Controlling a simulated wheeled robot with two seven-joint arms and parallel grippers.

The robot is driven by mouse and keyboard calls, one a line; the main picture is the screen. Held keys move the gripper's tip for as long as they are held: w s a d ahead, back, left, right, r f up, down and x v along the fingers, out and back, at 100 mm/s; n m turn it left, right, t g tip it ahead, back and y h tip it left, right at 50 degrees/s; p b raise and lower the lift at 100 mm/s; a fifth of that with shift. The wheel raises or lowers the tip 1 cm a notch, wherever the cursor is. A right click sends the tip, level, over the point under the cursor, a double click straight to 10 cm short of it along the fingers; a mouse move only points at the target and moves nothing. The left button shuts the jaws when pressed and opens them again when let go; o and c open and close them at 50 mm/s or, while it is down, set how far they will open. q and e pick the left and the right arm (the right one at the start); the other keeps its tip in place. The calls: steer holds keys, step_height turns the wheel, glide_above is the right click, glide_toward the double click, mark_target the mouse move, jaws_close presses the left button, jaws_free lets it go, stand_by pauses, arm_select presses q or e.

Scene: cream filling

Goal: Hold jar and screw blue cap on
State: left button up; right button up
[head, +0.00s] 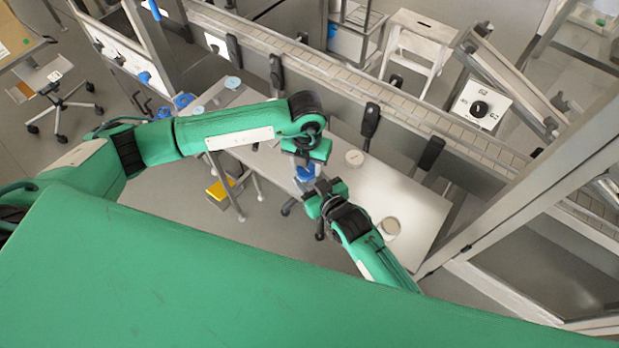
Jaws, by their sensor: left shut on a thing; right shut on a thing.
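My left gripper (306,157) points down above the near edge of the white table and is shut on a blue cap (305,174) just below it. My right gripper (322,194) comes up from the lower right, close beneath the cap, and is shut on the jar. The jar itself is mostly hidden by the grippers. The two grippers nearly meet, with the blue cap between them. I cannot tell whether the cap sits level on the jar or how far it is turned.
On the white table (425,196) stand a round pale container (354,157) and another round one (390,227) near my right forearm. Pale blue discs (232,82) lie at the far left. A conveyor (405,110) runs behind. A yellow box (220,189) is on the floor.

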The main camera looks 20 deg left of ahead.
arm_select(q)
steer(key=m, duration=0.5)
steer(key=shift+d+m, duration=0.1)
steer(key=shift+m, duration=0.3)
steer(key=o, duration=1.2)
steer(key=shift+c, duration=0.2)
